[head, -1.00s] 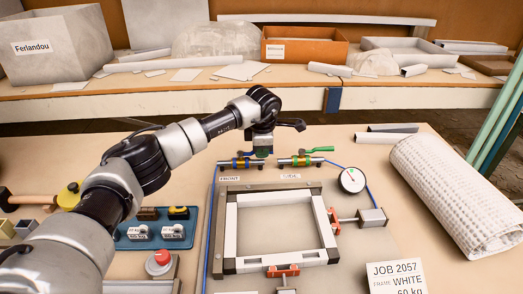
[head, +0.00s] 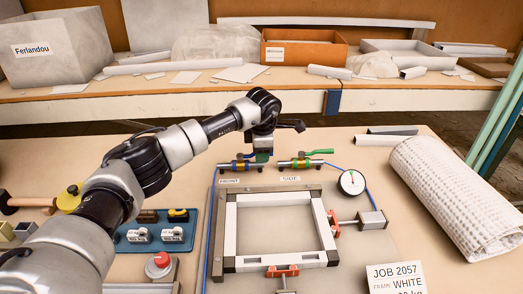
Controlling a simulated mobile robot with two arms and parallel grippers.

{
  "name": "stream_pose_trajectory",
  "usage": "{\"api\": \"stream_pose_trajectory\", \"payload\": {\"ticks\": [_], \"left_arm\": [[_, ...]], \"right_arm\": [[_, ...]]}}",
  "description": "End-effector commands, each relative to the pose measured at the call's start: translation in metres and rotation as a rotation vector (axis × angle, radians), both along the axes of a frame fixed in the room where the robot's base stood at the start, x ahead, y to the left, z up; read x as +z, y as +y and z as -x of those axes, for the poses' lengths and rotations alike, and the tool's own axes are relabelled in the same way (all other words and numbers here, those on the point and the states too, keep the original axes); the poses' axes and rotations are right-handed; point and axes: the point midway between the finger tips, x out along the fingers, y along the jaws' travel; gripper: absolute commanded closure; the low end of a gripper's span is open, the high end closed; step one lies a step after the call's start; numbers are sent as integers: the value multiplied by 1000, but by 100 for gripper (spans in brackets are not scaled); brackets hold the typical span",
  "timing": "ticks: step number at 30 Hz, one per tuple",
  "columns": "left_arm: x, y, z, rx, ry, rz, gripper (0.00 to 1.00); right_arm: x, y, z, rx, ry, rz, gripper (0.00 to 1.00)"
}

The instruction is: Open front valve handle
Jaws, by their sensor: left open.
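The front valve (head: 237,165) lies on the bench behind the white frame, above the FRONT label (head: 230,181). It has a yellow and blue body on a short metal pipe. My left gripper (head: 262,153) points down at the right end of this valve. A green piece shows at its fingertips, likely the front valve's handle, which is mostly hidden. The gripper is open, and I cannot tell if it touches the handle. The side valve (head: 299,163) sits to the right, with its green handle (head: 320,152) pointing right. My right gripper is not in view.
A white frame (head: 231,232) sits in the clamp fixture, with red-tipped clamps (head: 334,224) at its right and front. A pressure gauge (head: 352,182) stands right of the valves. A blue tray (head: 192,222) with weights and a white roll (head: 455,195) flank the fixture.

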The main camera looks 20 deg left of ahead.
Motion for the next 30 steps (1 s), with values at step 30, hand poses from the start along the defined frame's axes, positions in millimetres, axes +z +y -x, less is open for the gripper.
{"api": "stream_pose_trajectory", "payload": {"ticks": [30], "left_arm": [[106,-10,19,0,0,0,57]], "right_arm": [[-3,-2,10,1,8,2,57]]}}
